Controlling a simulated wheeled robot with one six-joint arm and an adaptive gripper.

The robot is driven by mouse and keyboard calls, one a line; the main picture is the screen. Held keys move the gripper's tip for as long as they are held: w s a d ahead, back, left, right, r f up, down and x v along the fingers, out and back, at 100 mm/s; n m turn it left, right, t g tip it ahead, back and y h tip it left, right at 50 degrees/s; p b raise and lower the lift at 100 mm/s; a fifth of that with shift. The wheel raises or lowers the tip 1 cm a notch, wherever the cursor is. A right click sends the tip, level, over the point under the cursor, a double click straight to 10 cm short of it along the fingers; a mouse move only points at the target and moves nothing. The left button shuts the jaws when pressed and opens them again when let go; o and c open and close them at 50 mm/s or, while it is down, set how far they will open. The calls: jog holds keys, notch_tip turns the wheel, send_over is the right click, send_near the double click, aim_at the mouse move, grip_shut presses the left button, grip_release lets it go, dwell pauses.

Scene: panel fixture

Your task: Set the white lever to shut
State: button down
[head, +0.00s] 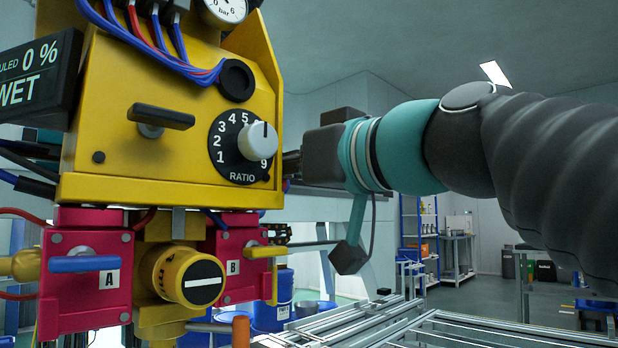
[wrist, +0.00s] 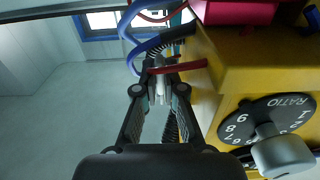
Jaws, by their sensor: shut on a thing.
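In the wrist view my gripper (wrist: 160,88) is shut on a small pale piece, which I take to be the white lever (wrist: 160,92). Only a short length of it shows between the fingertips, and its angle is hard to tell. It is beside the side face of the yellow panel box (wrist: 240,62). In the head view my gripper (head: 291,163) is at the right edge of the yellow box (head: 110,160). The white lever cannot be made out there, behind the box edge and fingers.
A white ratio knob (head: 258,141) and a black lever (head: 161,117) are on the box front. Below are a blue lever (head: 85,264), a yellow lever (head: 264,251) and a round yellow knob (head: 190,277). A red bar (wrist: 178,67) lies close to my fingertips. Hoses hang nearby.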

jog(key=shift+w+a+f+t+y+b, duration=0.15)
jog(key=shift+a+f+t+y+b, duration=0.3)
jog(key=shift+b, duration=2)
jog(key=shift+w+d+r+t+y+b, duration=0.1)
jog(key=shift+r+t+y+b, duration=0.25)
jog(key=shift+y+b, duration=0.2)
jog(key=c, duration=1.3)
grip_release()
jog(key=shift+f, duration=0.1)
jog(key=shift+v, duration=5.95)
